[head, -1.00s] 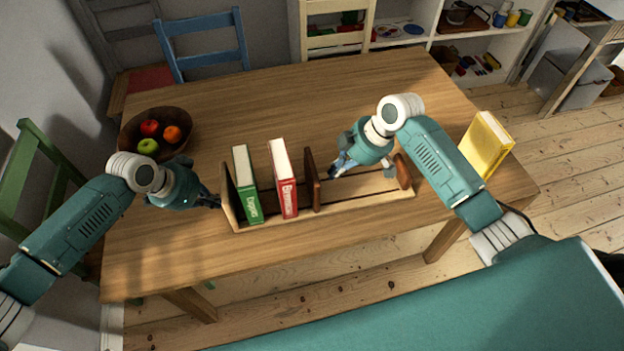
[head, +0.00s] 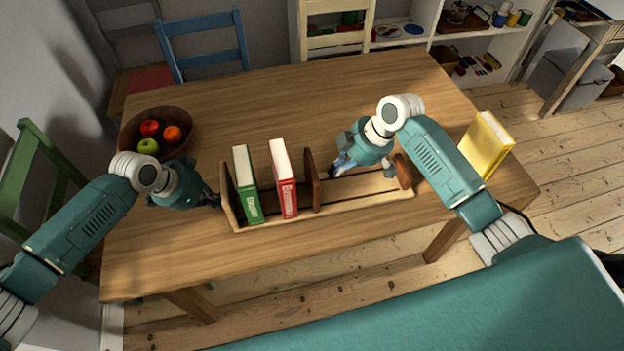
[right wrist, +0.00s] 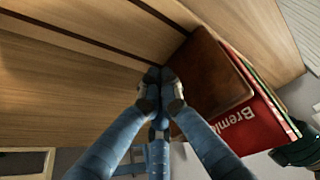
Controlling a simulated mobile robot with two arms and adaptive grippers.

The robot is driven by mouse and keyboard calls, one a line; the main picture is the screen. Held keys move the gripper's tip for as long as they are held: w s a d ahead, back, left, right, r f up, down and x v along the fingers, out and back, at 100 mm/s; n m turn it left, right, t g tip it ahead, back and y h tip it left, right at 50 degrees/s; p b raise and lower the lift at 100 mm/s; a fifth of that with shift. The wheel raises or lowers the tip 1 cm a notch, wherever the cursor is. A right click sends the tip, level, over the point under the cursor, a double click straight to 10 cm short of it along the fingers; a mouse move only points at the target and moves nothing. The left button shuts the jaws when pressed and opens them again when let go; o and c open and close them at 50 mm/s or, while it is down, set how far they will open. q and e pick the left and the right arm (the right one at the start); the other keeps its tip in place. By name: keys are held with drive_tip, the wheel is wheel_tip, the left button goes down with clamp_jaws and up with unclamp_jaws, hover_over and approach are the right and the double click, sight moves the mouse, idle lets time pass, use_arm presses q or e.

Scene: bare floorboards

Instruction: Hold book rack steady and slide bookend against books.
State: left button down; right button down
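The wooden book rack (head: 360,202) lies along the front of the table. A green book (head: 246,187) and a red book (head: 284,180) stand upright in its left part, with a gap between them. The brown bookend (head: 312,182) stands right of the red book, a small gap showing in the head view. It also shows in the right wrist view (right wrist: 215,75), beside the red book (right wrist: 250,128). My right gripper (head: 334,173) has its fingertips together (right wrist: 160,78) just right of the bookend. My left gripper (head: 215,201) is at the rack's left end; its grip is too small to make out.
A yellow book (head: 485,148) stands at the table's right edge. A bowl (head: 187,150) of fruit is at the back left. The rack's brown right end panel (head: 403,172) is under my right arm. The middle and back of the table (head: 290,100) are clear.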

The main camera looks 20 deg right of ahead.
sight(309, 175)
drive_tip(key=shift+a, duration=0.15)
idle(0.3)
drive_tip(key=shift+w+a, duration=0.1)
drive_tip(key=shift+a, duration=1.65)
drive_tip(key=shift+a, duration=0.1)
drive_tip(key=shift+a, duration=1.9)
drive_tip(key=shift+w+a+r, duration=0.1)
drive_tip(key=shift+w+a, duration=0.05)
drive_tip(key=shift+a, duration=1.85)
drive_tip(key=shift+a, duration=1.8)
drive_tip(key=shift+w, duration=0.1)
